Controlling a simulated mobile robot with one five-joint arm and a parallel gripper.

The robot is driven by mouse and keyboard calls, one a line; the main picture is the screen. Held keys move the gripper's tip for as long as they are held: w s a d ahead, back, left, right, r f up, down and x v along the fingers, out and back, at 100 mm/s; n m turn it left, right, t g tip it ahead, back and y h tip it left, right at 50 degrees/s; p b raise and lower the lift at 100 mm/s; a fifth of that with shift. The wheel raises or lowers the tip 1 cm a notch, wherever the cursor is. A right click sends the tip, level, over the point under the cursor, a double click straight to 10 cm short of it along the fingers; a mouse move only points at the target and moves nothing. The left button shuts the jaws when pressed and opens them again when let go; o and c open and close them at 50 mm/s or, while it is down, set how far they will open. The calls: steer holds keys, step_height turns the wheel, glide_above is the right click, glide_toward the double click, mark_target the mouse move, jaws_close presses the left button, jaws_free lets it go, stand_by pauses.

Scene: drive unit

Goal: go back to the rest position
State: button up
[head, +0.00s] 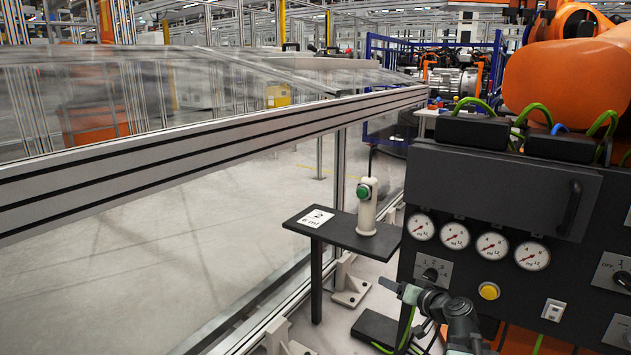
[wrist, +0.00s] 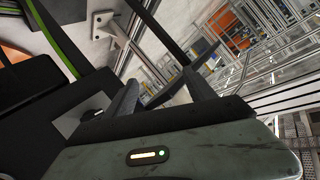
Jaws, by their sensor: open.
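My gripper (head: 396,290) shows in the head view at the lower middle, in front of the lower left of the dark control panel and below the small dark table (head: 340,236). In the wrist view my gripper (wrist: 160,88) has its two fingers spread apart with nothing between them. It is open and empty. My arm comes in from the bottom edge of the head view.
The control panel (head: 465,277) carries several gauges and a yellow button (head: 489,291). The table bears a white device with a green button (head: 363,192) and a card (head: 316,217). A metal-framed clear fence (head: 200,150) runs left. An orange robot (head: 570,75) stands behind the panel.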

steer(key=s+a+f+n+g+p, duration=0.2)
steer(key=s+a+f+n+g, duration=0.15)
steer(key=a, duration=0.55)
steer(key=s+a+f+n+g+p, duration=0.2)
steer(key=s+a+g+p, duration=0.15)
steer(key=a, duration=0.65)
steer(key=s+d+f+m+g+h+b, duration=0.1)
steer(key=s+d+f+m+g+h, duration=0.1)
steer(key=s+d+g+h, duration=0.3)
steer(key=s+d+f+m+g, duration=0.1)
steer(key=s+d+f, duration=0.25)
steer(key=s, duration=0.25)
step_height(320, 180, up, 39)
steer(key=p, duration=3.8)
steer(key=shift+s+f+m, duration=0.1)
steer(key=shift+m, duration=0.15)
